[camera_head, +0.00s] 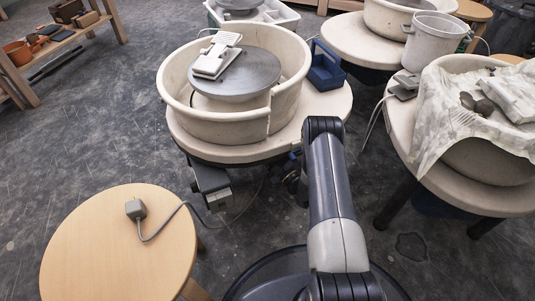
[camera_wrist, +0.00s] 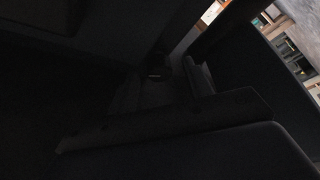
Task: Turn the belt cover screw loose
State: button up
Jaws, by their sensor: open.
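The wheel with the round grey wheel head (camera_head: 240,75) in a cream splash pan (camera_head: 215,125) stands at the centre of the head view. My arm reaches down beside it, and my gripper (camera_head: 292,180) is low under the deck's front edge, dark and mostly hidden behind my arm; it is open. The wrist view is very dark. A small round knob-like shape (camera_wrist: 157,67) shows near its middle, above a long dark slanted ledge (camera_wrist: 180,115). I cannot tell whether the knob is the belt cover screw. No belt cover can be made out clearly.
A round wooden stool (camera_head: 105,250) with a grey plug (camera_head: 136,209) stands front left; its cord runs toward a grey box (camera_head: 213,188) under the wheel. A blue caddy (camera_head: 326,65) sits on the deck. A second wheel under a stained cloth (camera_head: 450,110) is at right. Floor is free at left.

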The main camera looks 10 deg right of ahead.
jog(key=shift+w+a+r, duration=0.15)
jog(key=shift+w, duration=0.1)
jog(key=shift+c, duration=0.5)
